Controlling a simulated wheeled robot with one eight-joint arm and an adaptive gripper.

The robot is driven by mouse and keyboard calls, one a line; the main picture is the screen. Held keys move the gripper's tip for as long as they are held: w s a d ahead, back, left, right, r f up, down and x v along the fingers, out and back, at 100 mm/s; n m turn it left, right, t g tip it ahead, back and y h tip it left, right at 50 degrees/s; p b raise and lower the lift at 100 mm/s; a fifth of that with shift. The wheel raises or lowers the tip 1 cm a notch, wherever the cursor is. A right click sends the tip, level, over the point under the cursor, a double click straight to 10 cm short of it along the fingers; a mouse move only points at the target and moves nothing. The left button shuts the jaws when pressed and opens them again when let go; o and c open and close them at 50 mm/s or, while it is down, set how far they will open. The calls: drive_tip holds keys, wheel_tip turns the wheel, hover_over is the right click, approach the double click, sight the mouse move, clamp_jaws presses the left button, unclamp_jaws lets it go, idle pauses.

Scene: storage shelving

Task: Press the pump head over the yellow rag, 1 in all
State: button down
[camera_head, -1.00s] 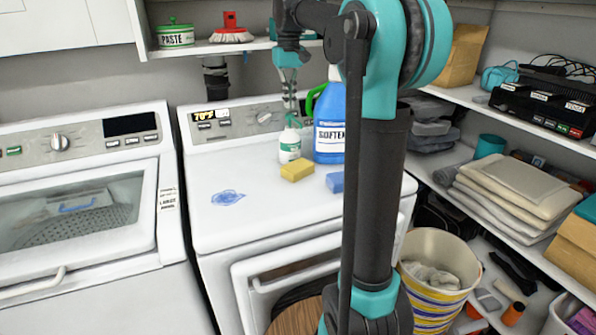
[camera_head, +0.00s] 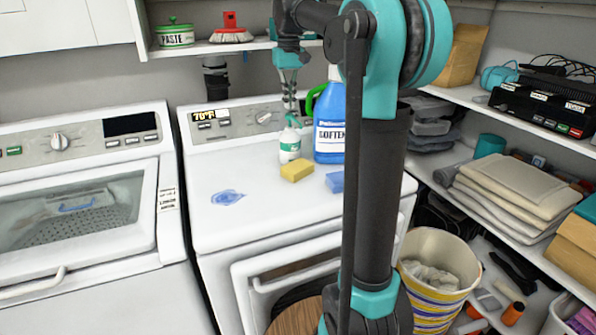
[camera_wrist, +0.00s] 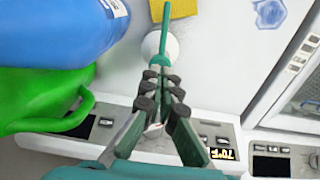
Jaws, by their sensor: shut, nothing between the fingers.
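A white pump bottle with a green label (camera_head: 289,147) stands upright on the white machine's top. Its green pump head (camera_head: 292,121) has a long nozzle, seen in the wrist view (camera_wrist: 166,30) pointing toward the yellow rag. The yellow rag (camera_head: 297,171) is a folded, block-like piece just in front of the bottle; part of it shows in the wrist view (camera_wrist: 180,8). My gripper (camera_head: 290,106) is shut and empty, pointing down right above the pump head. In the wrist view its fingertips (camera_wrist: 161,78) overlap the pump head's base; I cannot tell whether they touch.
A blue softener jug (camera_head: 330,130) with a green handle (camera_wrist: 45,100) stands close beside the bottle. A blue sponge (camera_head: 335,182) lies in front of the jug. A blue smear (camera_head: 227,197) marks the machine top. A shelf (camera_head: 240,46) and the control panel (camera_head: 237,118) are behind.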

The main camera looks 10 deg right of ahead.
sight(289, 114)
drive_tip(key=shift+f, duration=0.25)
idle(0.3)
drive_tip(key=shift+f, duration=1.35)
drive_tip(key=shift+r, duration=1.6)
drive_tip(key=shift+r, duration=3)
drive_tip(key=shift+s, duration=0.1)
